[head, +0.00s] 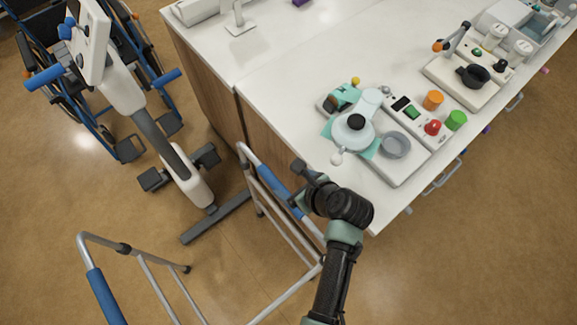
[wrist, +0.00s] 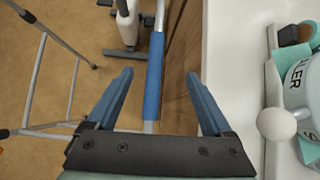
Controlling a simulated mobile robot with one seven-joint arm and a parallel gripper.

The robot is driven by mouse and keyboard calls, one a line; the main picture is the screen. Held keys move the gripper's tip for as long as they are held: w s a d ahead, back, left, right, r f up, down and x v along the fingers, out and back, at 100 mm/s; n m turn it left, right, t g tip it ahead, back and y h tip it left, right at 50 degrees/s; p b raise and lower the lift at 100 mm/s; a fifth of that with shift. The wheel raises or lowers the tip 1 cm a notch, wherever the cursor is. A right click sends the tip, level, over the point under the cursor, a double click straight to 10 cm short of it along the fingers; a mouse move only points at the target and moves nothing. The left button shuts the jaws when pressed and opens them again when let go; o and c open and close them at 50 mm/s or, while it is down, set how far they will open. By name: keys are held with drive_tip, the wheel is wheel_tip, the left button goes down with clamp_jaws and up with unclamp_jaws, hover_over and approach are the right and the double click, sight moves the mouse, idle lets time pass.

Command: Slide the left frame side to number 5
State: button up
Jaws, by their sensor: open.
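A grey walking frame with two sides stands on the floor. The side at the picture's left has a blue grip (head: 105,297); part of its grey tube also shows in the wrist view (wrist: 38,65). The side by the counter has a blue grip (head: 275,187). My gripper (head: 295,185) is open at this counter-side grip. In the wrist view, the grip (wrist: 154,75) runs between the two blue fingers of my gripper (wrist: 159,76), with gaps on both sides. I cannot tell the height between them. No number 5 is readable on the frame.
The white counter (head: 265,90) lies close to the right of my gripper. A teal-and-white device (head: 352,135) stands near its edge. An exercise machine (head: 185,175) and a wheelchair (head: 100,100) stand behind the walking frame. Floor between the frame sides is clear.

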drive_tip(key=f+b, duration=0.3)
drive_tip(key=b, duration=0.1)
drive_tip(key=f+b, duration=0.3)
drive_tip(key=b, duration=0.1)
drive_tip(key=a+f+b, duration=0.1)
drive_tip(key=f+b, duration=0.3)
drive_tip(key=shift+w+b, duration=0.35)
drive_tip(key=shift+b, duration=0.05)
drive_tip(key=b+x, duration=0.1)
drive_tip(key=x, duration=0.2)
drive_tip(key=shift+w+a+r, duration=0.1)
drive_tip(key=shift+w+a+f, duration=0.3)
drive_tip(key=shift+w+f, duration=0.05)
drive_tip(key=shift+f, duration=0.1)
clamp_jaws()
drive_tip(key=shift+r, duration=0.2)
